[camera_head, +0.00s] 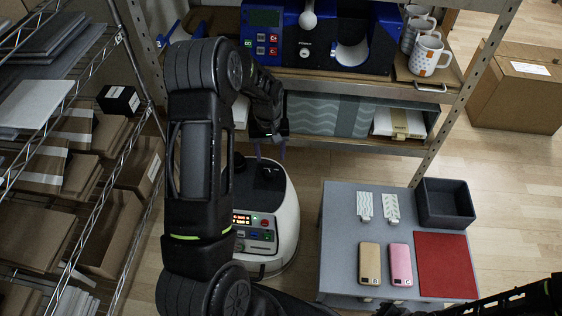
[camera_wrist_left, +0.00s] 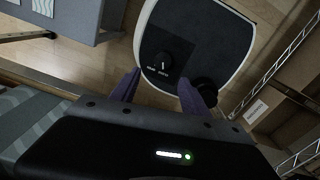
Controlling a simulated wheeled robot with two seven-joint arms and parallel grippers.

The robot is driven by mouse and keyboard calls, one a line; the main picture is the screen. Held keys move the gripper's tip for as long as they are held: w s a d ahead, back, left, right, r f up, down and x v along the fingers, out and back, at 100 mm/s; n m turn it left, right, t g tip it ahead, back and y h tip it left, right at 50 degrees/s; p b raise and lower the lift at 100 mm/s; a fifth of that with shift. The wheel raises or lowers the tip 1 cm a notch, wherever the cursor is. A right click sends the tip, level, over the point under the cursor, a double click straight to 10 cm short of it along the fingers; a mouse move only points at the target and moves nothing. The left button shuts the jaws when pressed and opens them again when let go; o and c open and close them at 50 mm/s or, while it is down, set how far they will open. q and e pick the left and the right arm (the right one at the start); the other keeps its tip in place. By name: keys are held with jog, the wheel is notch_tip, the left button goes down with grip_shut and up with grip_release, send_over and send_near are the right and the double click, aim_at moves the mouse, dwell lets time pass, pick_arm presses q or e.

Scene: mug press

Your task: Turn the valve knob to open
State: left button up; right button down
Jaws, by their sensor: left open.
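The valve knob is a small round black dial (camera_wrist_left: 162,62) with a white mark and small white labels, set in the dark top of a white machine (camera_wrist_left: 235,8). In the head view the machine (camera_head: 287,215) stands on the floor, and the knob area is small and dark. My left gripper (camera_head: 269,150) is above the far part of the machine's top. In the left wrist view its purple fingers (camera_wrist_left: 159,90) are open and empty, spread to either side below the knob in the picture. They appear apart from it. My right gripper is out of view.
A second black round part (camera_wrist_left: 205,91) sits partly behind one finger. The shelf with the blue press (camera_head: 345,20) and mugs (camera_head: 428,55) is behind. A grey table (camera_head: 340,215) with phones, a red mat and a dark bin (camera_head: 445,203) stands right; a wire rack (camera_head: 125,60) stands left.

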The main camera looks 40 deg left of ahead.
aim_at(270, 172)
pick_arm(q)
jog(key=shift+s+d, duration=0.1)
jog(key=shift+s, duration=0.25)
jog(key=shift+f+b, duration=0.6)
jog(key=shift+f, duration=3.35)
grip_shut()
